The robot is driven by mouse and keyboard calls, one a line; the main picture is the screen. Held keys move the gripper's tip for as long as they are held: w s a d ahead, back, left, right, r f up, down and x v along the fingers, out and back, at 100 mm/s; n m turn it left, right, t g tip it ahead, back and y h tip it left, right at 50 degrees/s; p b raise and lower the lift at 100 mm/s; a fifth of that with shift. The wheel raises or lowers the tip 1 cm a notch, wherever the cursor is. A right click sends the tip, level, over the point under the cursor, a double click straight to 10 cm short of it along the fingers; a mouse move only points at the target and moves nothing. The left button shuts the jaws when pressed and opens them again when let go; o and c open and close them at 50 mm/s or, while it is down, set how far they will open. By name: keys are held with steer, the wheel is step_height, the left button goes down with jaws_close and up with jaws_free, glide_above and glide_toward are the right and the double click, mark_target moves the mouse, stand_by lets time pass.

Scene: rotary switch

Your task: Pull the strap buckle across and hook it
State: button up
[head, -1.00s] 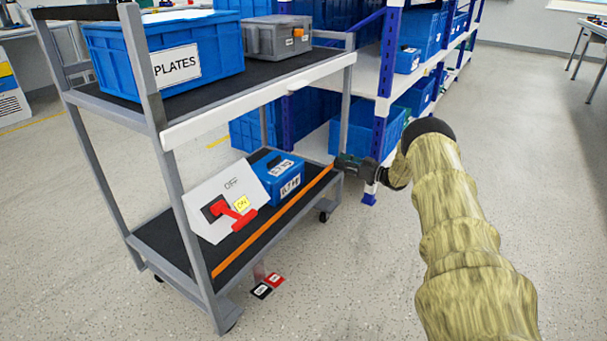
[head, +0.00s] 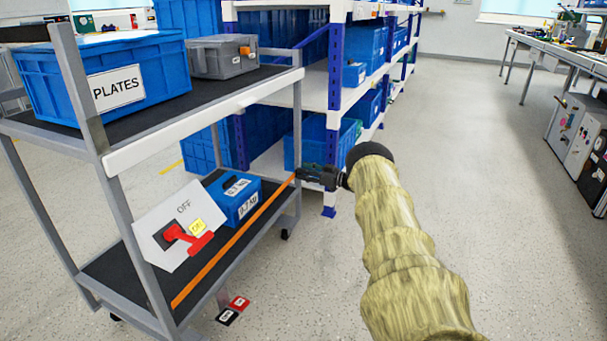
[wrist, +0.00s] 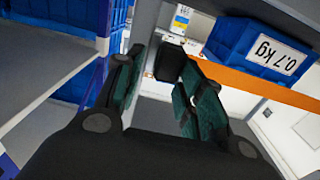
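The orange strap (head: 233,243) runs straight along the front of the cart's lower shelf, from the near left post to the far right post. In the wrist view the strap (wrist: 262,88) ends at a small black block, likely the buckle (wrist: 170,62), by the grey post. My gripper (head: 299,174) is at that right end, beside the post. In the wrist view my gripper (wrist: 160,60) has its green-padded fingers apart, with the block at the tips. A light gap shows between the left finger and the block. Any hook is hidden.
A switch box (head: 180,226) with a red handle and a blue weight box (head: 236,200) stand on the lower shelf behind the strap. Shelving (head: 334,75) with blue bins stands close behind my gripper.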

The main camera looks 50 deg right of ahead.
steer(key=shift+f, duration=0.2)
steer(key=v, duration=1.2)
steer(key=shift+d+f, duration=0.15)
steer(key=shift+f, duration=0.05)
steer(key=shift+w, duration=0.1)
steer(key=shift+r, duration=0.1)
